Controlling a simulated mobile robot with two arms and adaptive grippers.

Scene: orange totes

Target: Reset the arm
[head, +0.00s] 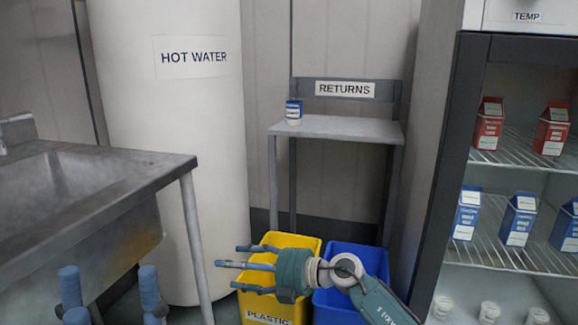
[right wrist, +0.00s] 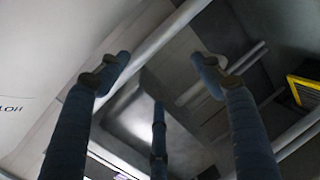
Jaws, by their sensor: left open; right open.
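My right gripper (head: 232,266) is teal with blue fingers and reaches in from the lower right in the head view. Its fingers point left, spread apart and empty, in front of the yellow bin (head: 310,243). In the right wrist view the same gripper (right wrist: 160,75) shows its fingers apart with nothing between them. My left gripper (head: 108,285) shows only as blue fingers at the bottom left edge, in front of the sink. Its fingers are apart and nothing shows between them; the rest of that arm is out of view.
A metal sink (head: 120,200) stands left, beside a white hot water tank (head: 180,110). A returns stand (head: 350,130) holds one small blue-and-white container (head: 293,112). A blue bin (head: 335,310) stands under it. An open fridge (head: 445,200) with red and blue cartons and white cups stands right.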

